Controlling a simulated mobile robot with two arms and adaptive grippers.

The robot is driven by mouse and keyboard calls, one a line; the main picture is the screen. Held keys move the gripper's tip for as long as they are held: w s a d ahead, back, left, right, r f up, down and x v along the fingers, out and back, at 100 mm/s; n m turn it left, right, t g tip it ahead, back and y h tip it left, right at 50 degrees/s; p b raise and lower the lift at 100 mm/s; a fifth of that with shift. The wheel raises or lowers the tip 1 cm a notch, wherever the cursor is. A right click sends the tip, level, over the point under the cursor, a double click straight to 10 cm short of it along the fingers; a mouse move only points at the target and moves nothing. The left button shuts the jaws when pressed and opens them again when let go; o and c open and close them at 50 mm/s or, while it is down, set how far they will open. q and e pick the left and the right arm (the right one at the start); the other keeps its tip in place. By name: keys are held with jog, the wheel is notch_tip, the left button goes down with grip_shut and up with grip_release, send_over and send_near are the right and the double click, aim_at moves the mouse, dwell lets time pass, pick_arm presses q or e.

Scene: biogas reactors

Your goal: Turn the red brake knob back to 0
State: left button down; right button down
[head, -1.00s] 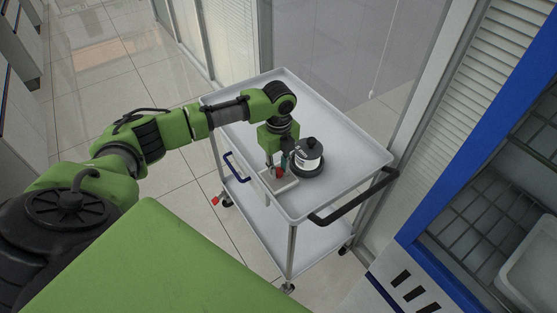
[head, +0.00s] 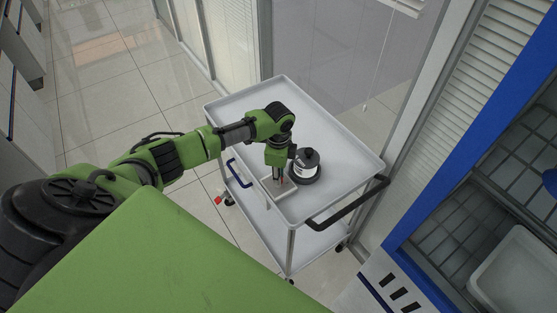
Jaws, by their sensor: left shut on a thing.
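The red brake knob (head: 285,182) is mostly hidden; only a small bit of red shows between and beside my left gripper's fingers. It belongs to a pale base plate (head: 285,193) on the cart's top shelf, by the front left edge. My left gripper (head: 277,182) points down at the plate and is shut on the knob. The knob's scale and its 0 mark are too small to read. My right gripper is not in view.
A blue-framed cabinet (head: 480,145) stands at the right.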

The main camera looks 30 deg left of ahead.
pick_arm(q)
jog(key=shift+n, duration=0.3)
jog(key=c, duration=1.8)
grip_release()
notch_tip(320, 180, up, 12)
